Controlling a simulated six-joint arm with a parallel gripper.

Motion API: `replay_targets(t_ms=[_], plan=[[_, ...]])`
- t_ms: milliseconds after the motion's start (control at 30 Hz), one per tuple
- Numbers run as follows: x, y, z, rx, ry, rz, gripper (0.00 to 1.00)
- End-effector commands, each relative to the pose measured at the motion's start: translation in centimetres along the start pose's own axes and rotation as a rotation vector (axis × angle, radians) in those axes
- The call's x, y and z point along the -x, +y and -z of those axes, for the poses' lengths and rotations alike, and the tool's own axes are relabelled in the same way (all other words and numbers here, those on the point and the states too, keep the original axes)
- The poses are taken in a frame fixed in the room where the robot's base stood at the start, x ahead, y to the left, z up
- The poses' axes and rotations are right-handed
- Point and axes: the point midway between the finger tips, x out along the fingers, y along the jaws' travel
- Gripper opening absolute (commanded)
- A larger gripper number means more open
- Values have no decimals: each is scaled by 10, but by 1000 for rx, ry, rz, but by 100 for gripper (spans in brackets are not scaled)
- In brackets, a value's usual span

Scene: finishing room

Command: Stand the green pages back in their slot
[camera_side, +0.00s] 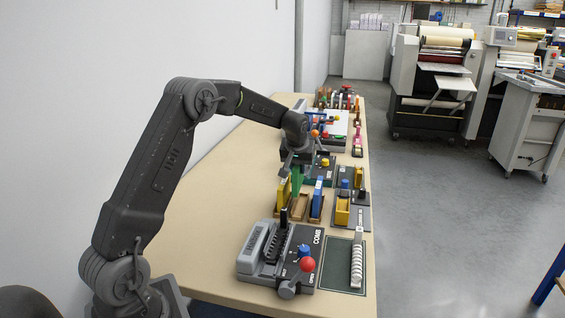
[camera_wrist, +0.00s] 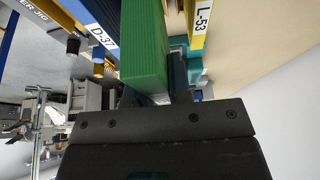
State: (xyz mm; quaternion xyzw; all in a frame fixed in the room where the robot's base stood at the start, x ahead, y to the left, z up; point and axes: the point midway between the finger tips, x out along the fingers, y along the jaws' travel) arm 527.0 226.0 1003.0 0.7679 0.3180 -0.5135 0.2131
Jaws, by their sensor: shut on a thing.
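The green pages (camera_side: 296,177) are a thin upright green block below my gripper (camera_side: 294,157) in the side view. My gripper is shut on them. In the wrist view the green pages (camera_wrist: 145,45) stand out between the dark fingers of my gripper (camera_wrist: 153,92). A wooden rack (camera_side: 299,209) is just below the green pages, with yellow pages (camera_side: 283,191) at its left and blue pages (camera_side: 316,199) at its right. The green pages are between these two. I cannot tell whether their lower edge is inside the slot.
A grey comb binder (camera_side: 277,258) with a red knob stands in front of the rack. A yellow block in a holder (camera_side: 342,211) stands to the right. Labels "D-37" (camera_wrist: 103,37) and "L-53" (camera_wrist: 202,20) flank the green pages in the wrist view. The table's left side is clear.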

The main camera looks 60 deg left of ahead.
Motion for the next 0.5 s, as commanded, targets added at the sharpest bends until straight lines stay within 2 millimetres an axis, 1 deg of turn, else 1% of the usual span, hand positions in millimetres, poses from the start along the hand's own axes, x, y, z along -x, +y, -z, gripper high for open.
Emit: replay_targets(t_ms=[33,100,200,367,500], plan=[[-5,4,2,-1,1,0,0],[-9,7,4,-1,2,-1,0],[-14,9,3,-1,1,0,0],[-25,9,-2,-1,1,0,0],[-39,9,-8,-1,0,0,0]])
